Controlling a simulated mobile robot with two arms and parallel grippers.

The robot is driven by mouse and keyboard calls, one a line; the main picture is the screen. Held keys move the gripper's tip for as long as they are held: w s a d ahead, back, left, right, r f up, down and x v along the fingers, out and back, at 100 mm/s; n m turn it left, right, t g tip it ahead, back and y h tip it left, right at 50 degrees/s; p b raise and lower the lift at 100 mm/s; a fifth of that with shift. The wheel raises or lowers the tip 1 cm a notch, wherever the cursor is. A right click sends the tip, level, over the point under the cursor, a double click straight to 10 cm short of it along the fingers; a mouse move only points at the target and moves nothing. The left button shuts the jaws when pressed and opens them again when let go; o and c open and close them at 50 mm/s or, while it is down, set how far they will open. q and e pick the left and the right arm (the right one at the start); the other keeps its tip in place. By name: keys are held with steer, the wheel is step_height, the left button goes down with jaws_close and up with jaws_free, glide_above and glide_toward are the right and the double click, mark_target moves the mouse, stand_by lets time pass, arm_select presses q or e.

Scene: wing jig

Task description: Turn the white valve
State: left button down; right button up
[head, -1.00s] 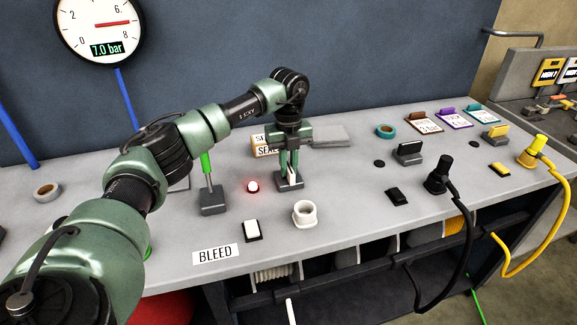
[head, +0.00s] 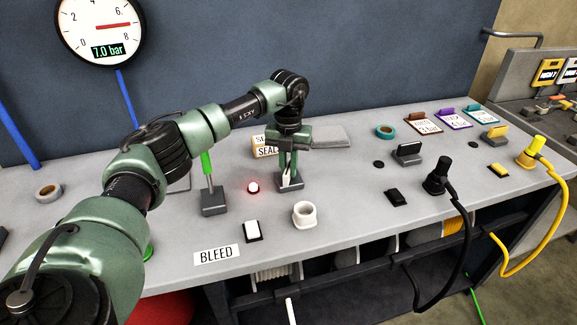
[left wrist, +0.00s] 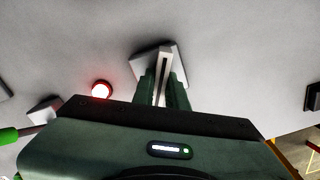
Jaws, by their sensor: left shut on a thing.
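The white valve is a slim white lever (head: 287,181) on a small dark grey base (head: 296,187) in the middle of the bench. My left gripper (head: 289,173) reaches down over it from above, its green fingers shut on the lever. In the left wrist view the white lever (left wrist: 164,62) stands between the two fingers (left wrist: 162,88), with the grey base (left wrist: 147,55) beyond them. The fingers hide part of the lever. My right gripper is not in view.
A green-handled lever (head: 207,170) and a lit red lamp (head: 253,188) stand left of the valve. The gauge (head: 100,28) reads 7.0 bar.

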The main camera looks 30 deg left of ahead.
mark_target(288, 167)
arm_select(q)
steer(key=m, duration=0.6)
steer(key=shift+m, duration=0.3)
steer(key=m, duration=0.5)
steer(key=shift+m, duration=0.3)
steer(key=c, duration=1.4)
jaws_free()
steer(key=shift+c, duration=0.2)
step_height(288, 167, up, 8)
steer(key=shift+f+b, duration=0.1)
steer(key=shift+b, duration=0.45)
steer(key=shift+f, duration=0.1)
